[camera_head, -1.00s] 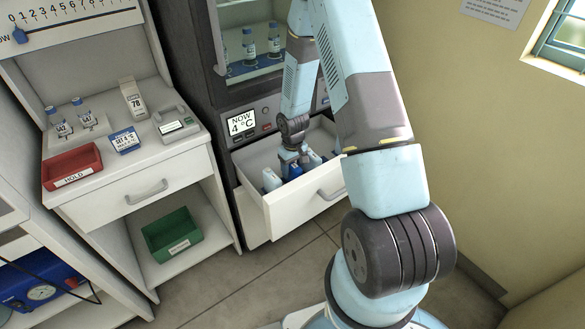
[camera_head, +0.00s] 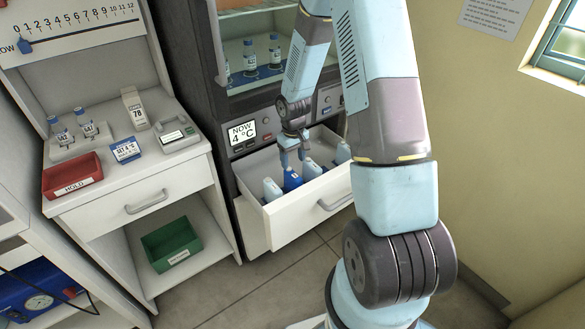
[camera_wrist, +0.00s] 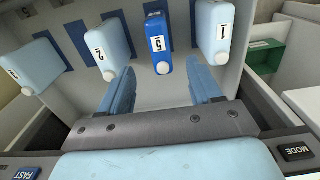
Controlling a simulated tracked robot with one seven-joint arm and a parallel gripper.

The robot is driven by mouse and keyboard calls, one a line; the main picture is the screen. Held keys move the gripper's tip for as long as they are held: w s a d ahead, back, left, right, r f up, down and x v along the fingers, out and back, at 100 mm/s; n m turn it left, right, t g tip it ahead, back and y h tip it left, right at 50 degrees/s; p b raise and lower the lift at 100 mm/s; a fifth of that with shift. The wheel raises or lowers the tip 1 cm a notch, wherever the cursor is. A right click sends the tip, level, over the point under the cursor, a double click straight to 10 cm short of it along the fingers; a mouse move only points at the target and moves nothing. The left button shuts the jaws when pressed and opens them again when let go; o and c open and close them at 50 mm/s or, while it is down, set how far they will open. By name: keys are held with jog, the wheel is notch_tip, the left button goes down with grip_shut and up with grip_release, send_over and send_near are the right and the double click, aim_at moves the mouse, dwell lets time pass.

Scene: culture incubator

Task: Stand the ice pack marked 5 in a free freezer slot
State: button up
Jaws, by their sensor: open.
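The ice pack marked 5 (camera_head: 291,179) is dark blue and stands in the open freezer drawer (camera_head: 306,211), among pale blue packs. In the wrist view the pack marked 5 (camera_wrist: 157,45) stands between the pale pack marked 1 (camera_wrist: 213,30) and the pale pack marked 2 (camera_wrist: 108,48). My gripper (camera_head: 293,158) is just above the pack marked 5. The wrist view shows my gripper (camera_wrist: 161,90) open and empty, its fingers apart from the pack. The bottom of the pack is hidden in the head view.
Another pale pack (camera_wrist: 28,65) stands at the left in the wrist view. Dark blue strips (camera_wrist: 76,40) mark the drawer floor. A red HOLD tray (camera_head: 72,178) and bottles (camera_head: 88,128) are on the left bench. A green bin (camera_head: 172,243) sits below.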

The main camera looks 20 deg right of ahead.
jog(key=s+r+m+t+h, duration=0.1)
jog(key=s+r, duration=0.3)
jog(key=r, duration=0.9)
jog(key=s+r+m+t, duration=0.15)
jog(key=s+r, duration=0.25)
jog(key=r, duration=1)
jog(key=s+r+t, duration=0.1)
jog(key=s+r, duration=0.5)
jog(key=s, duration=0.4)
jog(key=s+r+m+t+y, duration=0.1)
jog(key=s+r+t, duration=0.1)
jog(key=s+r, duration=0.5)
jog(key=s, duration=0.3)
jog(key=shift+s+r, duration=0.2)
jog(key=shift+r, duration=0.05)
jog(key=shift+a, duration=0.1)
